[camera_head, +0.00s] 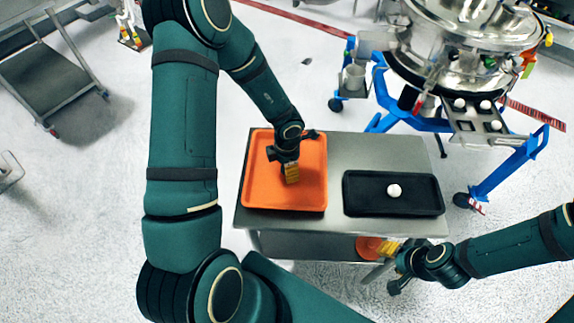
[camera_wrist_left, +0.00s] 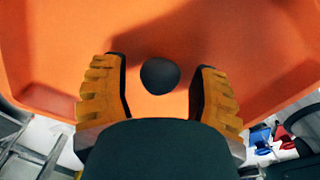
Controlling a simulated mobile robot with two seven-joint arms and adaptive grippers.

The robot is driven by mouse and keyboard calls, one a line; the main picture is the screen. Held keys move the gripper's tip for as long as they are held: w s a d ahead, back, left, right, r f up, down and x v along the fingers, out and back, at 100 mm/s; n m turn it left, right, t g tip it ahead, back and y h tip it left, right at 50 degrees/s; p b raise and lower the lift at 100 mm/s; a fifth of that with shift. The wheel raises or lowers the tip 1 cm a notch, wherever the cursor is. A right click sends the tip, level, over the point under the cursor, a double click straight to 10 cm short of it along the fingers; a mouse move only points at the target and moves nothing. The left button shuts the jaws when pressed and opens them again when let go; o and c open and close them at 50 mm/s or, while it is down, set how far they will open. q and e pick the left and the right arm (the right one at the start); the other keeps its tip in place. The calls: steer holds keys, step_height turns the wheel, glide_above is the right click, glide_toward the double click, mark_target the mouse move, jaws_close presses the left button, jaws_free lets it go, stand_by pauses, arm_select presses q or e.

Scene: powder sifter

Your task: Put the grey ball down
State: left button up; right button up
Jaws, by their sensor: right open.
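The dark grey ball (camera_wrist_left: 160,75) shows in the left wrist view against the floor of the orange tray (camera_wrist_left: 250,30), between my left fingers. A gap shows on each side of it. My left gripper (camera_wrist_left: 160,95) is open, its yellow-padded fingers apart. In the head view the left gripper (camera_head: 291,173) points down inside the orange tray (camera_head: 262,190), and the grey ball is hidden there. My right gripper (camera_head: 385,262) is open and empty at the front edge of the table, below the black tray.
A black tray (camera_head: 365,207) with a white ball (camera_head: 394,190) lies to the right on the steel table (camera_head: 340,150). A steel sifter (camera_head: 470,30) on a blue frame stands behind, with several white balls on its holder. An orange item (camera_head: 368,246) shows below the table's front edge.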

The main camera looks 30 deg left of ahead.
arm_select(q)
step_height(320, 180, up, 12)
steer(key=p, duration=0.4)
steer(key=shift+r, duration=0.15)
steer(key=shift+s, duration=0.1)
stand_by(0.6)
